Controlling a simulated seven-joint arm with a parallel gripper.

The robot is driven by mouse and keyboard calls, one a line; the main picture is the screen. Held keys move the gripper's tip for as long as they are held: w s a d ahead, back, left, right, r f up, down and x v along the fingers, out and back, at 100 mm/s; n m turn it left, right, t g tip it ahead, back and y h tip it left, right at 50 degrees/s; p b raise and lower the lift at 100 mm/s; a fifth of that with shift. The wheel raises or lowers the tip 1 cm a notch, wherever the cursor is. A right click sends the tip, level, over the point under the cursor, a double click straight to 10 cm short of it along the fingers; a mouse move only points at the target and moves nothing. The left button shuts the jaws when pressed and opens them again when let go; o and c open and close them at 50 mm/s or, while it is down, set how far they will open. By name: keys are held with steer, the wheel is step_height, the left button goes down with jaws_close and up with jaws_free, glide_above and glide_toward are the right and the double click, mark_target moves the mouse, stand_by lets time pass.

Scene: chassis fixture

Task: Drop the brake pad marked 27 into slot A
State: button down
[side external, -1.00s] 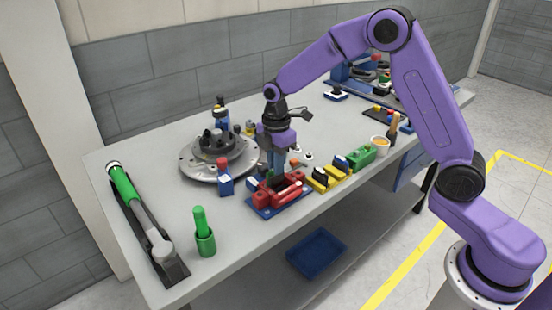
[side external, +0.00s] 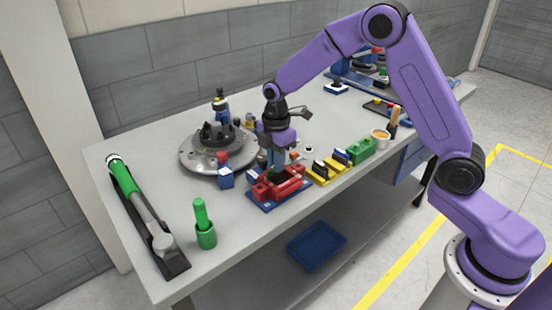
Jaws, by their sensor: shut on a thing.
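My gripper (side external: 277,168) points down at the red fixture (side external: 293,188), which sits on a blue base plate (side external: 262,207) near the table's front edge. The jaws are shut on a small dark piece, mostly hidden between the fingers and the fixture; I take it to be the brake pad. Its number cannot be read. The fingertips are at or just above the fixture's back part; I cannot tell whether the piece touches it. No slot letter is legible. Yellow holders (side external: 319,178) with dark and blue upright pieces stand just right of the fixture.

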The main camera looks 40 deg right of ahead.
steer(key=shift+f, duration=0.6)
stand_by(1.1)
steer(key=c, duration=1.5)
jaws_free()
steer(key=shift+r, duration=1.5)
steer(key=o, duration=0.6)
